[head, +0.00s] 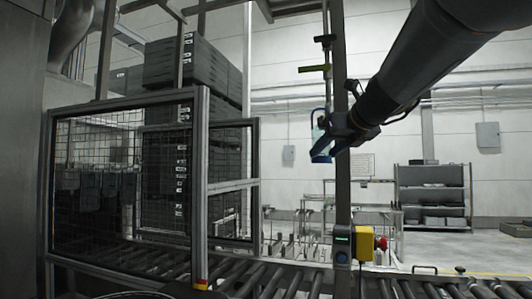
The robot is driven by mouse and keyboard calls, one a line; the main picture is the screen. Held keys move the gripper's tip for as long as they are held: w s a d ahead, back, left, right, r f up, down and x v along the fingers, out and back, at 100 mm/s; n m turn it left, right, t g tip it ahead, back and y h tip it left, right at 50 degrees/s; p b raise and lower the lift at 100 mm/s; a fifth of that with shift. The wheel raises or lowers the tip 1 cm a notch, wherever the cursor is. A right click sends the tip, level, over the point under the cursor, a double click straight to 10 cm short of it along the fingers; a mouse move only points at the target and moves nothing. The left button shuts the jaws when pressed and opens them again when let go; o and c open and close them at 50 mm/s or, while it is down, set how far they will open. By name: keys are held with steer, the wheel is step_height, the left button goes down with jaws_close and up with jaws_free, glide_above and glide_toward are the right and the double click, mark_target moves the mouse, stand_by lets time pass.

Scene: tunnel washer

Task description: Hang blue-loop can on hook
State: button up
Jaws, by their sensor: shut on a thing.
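The can (320,146) hangs at the upper middle of the head view. It is small, pale in its upper part, with blue along its side and a blue base. My gripper (330,128) is shut on it from the right. The hook is too small to tell for sure; the can is below the tag.
The grey upright post (341,200) stands right by the can and bears a yellow box (365,244) with a red button. A roller conveyor (280,281) runs along the bottom. Mesh guard panels (203,160) stand at left, before stacked dark crates (185,60). Shelves (432,190) stand at back right.

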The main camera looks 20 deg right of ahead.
steer(key=shift+w+d+f+b, duration=0.1)
steer(key=shift+w+d+b, duration=0.1)
steer(key=shift+w+d, duration=0.5)
steer(key=shift+w+d+f+b, duration=0.15)
steer(key=shift+w+d, duration=0.2)
steer(key=shift+w, duration=0.5)
steer(key=shift+w+d+f, duration=0.3)
steer(key=shift+w+f, duration=0.1)
steer(key=shift+f, duration=0.05)
steer(key=shift+f, duration=0.1)
steer(key=o, duration=1.1)
steer(key=shift+o, duration=0.2)
